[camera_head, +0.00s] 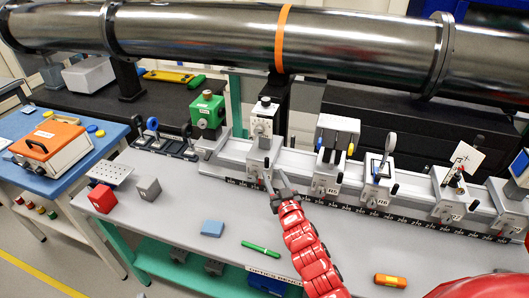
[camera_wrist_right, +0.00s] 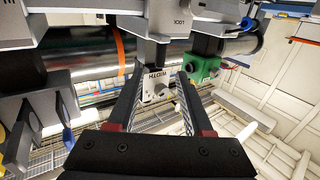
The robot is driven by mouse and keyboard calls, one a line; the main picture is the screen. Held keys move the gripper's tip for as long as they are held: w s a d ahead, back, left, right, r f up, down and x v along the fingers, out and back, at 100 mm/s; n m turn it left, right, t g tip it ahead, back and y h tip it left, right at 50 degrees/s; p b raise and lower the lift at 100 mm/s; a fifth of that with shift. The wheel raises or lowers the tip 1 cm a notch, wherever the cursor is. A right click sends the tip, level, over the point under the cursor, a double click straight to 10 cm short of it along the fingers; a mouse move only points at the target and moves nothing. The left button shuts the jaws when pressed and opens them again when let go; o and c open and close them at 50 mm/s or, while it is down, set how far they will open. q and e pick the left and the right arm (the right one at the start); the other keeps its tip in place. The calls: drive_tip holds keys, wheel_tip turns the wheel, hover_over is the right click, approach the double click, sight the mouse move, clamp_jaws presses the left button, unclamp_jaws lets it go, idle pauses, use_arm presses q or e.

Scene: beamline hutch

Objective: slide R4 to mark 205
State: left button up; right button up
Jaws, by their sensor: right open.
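R4 is most likely the grey carriage (camera_head: 261,160) just left of the one labelled R5 (camera_head: 328,178); its own label does not show clearly. It stands upright on the rail (camera_head: 300,165) and carries a white box with a dark knob. My right gripper (camera_head: 272,182) is open at the front of this carriage. In the right wrist view, turned upside down, the open fingers (camera_wrist_right: 159,82) reach toward the carriage's white box (camera_wrist_right: 157,86), marked WIDTH. I cannot tell whether they touch the carriage. Mark 205 is not legible on the dark scale strip (camera_head: 380,213). My left gripper is not in view.
A green block (camera_head: 208,112) stands left of the carriage, also in the right wrist view (camera_wrist_right: 200,68). More carriages stand rightward. A steel beam pipe (camera_head: 200,30) runs behind. The bench front holds a red cube (camera_head: 102,198), green pen (camera_head: 261,248) and orange cylinder (camera_head: 390,280).

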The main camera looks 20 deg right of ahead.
sight(264, 155)
drive_tip(key=w+p, duration=0.3)
drive_tip(key=w, duration=0.8)
drive_tip(key=shift+w, duration=0.1)
drive_tip(key=shift+c, duration=0.3)
clamp_jaws()
idle(1.0)
